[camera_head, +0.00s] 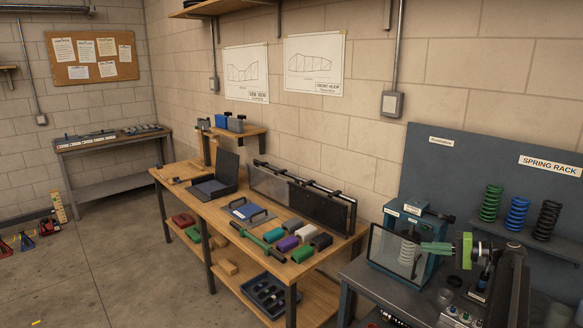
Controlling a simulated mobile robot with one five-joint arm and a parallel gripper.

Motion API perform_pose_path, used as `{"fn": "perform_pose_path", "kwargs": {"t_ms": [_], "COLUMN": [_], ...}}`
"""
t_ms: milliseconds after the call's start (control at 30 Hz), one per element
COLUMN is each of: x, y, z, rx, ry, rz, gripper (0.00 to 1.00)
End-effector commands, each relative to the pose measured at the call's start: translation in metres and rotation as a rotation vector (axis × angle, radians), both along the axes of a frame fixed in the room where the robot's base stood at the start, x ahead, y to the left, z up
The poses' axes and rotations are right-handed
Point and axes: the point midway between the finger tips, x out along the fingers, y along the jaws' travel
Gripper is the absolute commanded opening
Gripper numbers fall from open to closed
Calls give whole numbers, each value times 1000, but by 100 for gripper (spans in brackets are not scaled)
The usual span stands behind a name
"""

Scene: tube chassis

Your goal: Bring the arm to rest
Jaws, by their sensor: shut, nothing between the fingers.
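My arm (506,285) rises at the lower right of the head view, above the grey bench. My gripper (428,247) points left from its green and dark wrist (466,250). Its green fingers are shut and empty. They show in front of the right part of a clear-fronted guard (391,247) with a pale coil spring (407,250) behind it. Whether the fingers touch the guard cannot be told from this view.
A spring rack (500,165) with green, blue and black springs stands behind my arm. The grey bench (365,283) carries small fittings. A wooden table (212,207) with a black case and several coloured blocks stands left. Open floor (110,255) lies farther left.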

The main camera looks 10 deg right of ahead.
Motion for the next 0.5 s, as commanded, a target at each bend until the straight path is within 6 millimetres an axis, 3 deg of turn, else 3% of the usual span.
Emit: {"fn": "perform_pose_path", "kwargs": {"t_ms": [33, 100, 267, 300, 367, 400, 500], "x": [14, 31, 49, 48, 42, 35, 8], "y": [38, 94, 233, 268, 318, 351, 425], "z": [-3, -11, -38, -47, -61, -71, -99], "rx": [-9, -32, -130, -164, -224, -268, -402], "ry": [10, 34, 112, 134, 169, 193, 250], "rz": [48, 120, 289, 331, 394, 436, 535], "gripper": [0, 0, 0, 0, 0, 0, 0]}}
